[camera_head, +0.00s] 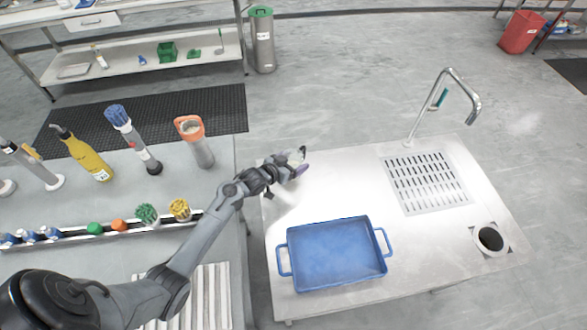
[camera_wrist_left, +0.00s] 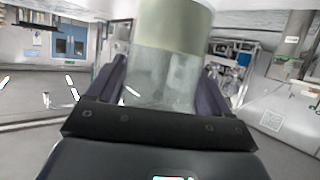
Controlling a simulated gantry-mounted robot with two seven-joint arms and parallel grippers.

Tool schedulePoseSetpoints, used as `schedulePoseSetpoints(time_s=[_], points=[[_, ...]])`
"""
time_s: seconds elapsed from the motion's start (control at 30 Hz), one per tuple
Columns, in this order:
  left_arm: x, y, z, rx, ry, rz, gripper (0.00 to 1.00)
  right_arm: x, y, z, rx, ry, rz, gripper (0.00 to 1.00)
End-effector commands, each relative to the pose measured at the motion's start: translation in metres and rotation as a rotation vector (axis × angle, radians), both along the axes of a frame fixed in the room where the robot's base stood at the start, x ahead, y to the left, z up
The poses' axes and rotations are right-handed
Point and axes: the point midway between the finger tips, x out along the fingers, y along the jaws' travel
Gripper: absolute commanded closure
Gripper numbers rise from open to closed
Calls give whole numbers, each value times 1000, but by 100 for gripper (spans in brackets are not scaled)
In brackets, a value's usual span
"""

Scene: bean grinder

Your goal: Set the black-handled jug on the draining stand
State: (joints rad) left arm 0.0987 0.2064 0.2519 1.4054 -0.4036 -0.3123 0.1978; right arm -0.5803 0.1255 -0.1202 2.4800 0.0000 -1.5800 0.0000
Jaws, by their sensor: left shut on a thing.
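My left gripper (camera_head: 294,166) is above the back left corner of the steel table. It is shut on a translucent vessel with a pale greenish upper band, which fills the space between the fingers in the left wrist view (camera_wrist_left: 172,55). In the head view only a small pale part of the vessel (camera_head: 297,156) shows, mostly hidden by the gripper. I cannot make out a black handle for certain. A slotted draining panel (camera_head: 425,182) is set in the right part of the table, apart from the gripper. My right gripper is not in view.
A blue tray (camera_head: 337,253) with two handles lies at the table's front left. A tall curved tap (camera_head: 441,95) stands behind the slotted panel. A round dark hole (camera_head: 490,238) is at the front right. The steel between gripper and panel is clear.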

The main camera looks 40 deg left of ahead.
Motion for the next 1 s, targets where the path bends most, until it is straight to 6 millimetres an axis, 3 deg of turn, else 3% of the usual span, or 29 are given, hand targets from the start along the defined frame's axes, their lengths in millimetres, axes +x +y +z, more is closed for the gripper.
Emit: schedulePoseSetpoints(time_s=[0.3, 0.7, 0.73, 0.83, 1.0], points=[[0, 0, -36, 1, 0, 2, 56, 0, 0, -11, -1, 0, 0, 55], [0, 0, -39, 1, -1, 1, 56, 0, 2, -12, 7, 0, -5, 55], [0, 0, -39, 1, -1, 1, 17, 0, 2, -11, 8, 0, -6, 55], [0, 0, -39, 1, 0, 1, 2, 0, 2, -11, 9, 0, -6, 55], [-1, 0, -39, 1, 0, 1, 0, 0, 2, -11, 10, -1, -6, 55]])
